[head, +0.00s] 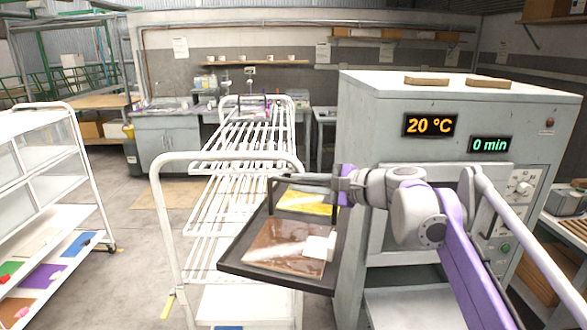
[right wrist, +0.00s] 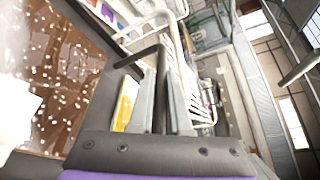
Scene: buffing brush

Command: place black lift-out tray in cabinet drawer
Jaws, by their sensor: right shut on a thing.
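The black lift-out tray (head: 232,272) is held out in front of the grey cabinet (head: 375,120), tilted in the head view. On it lie a brown sheet (head: 285,250), a yellow piece (head: 305,203) and a white block (head: 318,246). My right gripper (head: 343,186) is shut on the tray's dark raised handle. In the right wrist view, the handle (right wrist: 139,57) runs to my right gripper (right wrist: 165,105), with the brown sheet at the left. My arm partly covers the cabinet front. I cannot make out an open drawer clearly. My left gripper is out of view.
A white slatted rack (head: 240,140) stands left of the cabinet, close behind and under the tray. A white shelf cart (head: 50,215) with coloured pieces stands at the far left. The floor (head: 125,260) between cart and rack is mostly clear.

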